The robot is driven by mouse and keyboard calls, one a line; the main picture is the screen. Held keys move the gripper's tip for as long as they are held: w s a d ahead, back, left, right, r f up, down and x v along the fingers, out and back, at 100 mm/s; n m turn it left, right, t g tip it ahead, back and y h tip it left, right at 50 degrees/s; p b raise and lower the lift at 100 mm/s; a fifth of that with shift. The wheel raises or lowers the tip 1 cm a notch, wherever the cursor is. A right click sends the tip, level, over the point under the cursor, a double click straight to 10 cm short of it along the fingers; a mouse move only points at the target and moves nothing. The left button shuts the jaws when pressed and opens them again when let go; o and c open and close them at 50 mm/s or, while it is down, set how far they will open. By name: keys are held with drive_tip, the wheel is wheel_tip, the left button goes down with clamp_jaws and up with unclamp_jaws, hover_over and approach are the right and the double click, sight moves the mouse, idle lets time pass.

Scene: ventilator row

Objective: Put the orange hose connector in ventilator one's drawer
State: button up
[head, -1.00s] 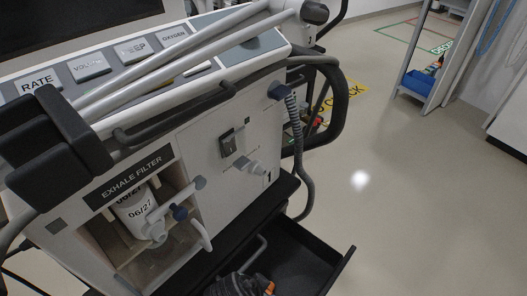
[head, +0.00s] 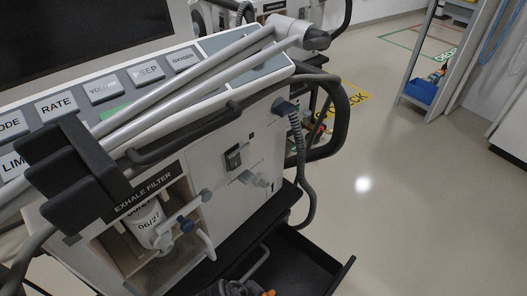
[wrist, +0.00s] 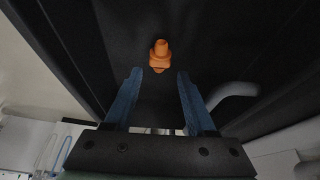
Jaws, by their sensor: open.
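The orange hose connector (wrist: 159,55) shows against the dark inside of the drawer in the wrist view, just beyond my fingertips. Whether it rests on the drawer floor is hard to tell. My gripper (wrist: 159,75) is open, its two blue fingers apart, with nothing between them. Ventilator one (head: 225,170), marked with a 1, fills the left of the head view. Its black drawer (head: 300,262) is pulled out at the bottom. An orange piece (head: 268,293) shows at the bottom edge there, beside a dark shape that is mostly cut off.
A ribbed grey hose (head: 304,165) hangs at the ventilator's right side, above the drawer. A grey bent tube (head: 258,262) reaches into the drawer area. Tubes and a black handle cross the front panel. The floor (head: 410,200) to the right is clear.

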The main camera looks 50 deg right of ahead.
drive_tip(key=p+v, duration=0.1)
drive_tip(key=v, duration=0.4)
drive_tip(key=shift+a+r, duration=0.1)
drive_tip(key=shift+r, duration=0.1)
idle(0.3)
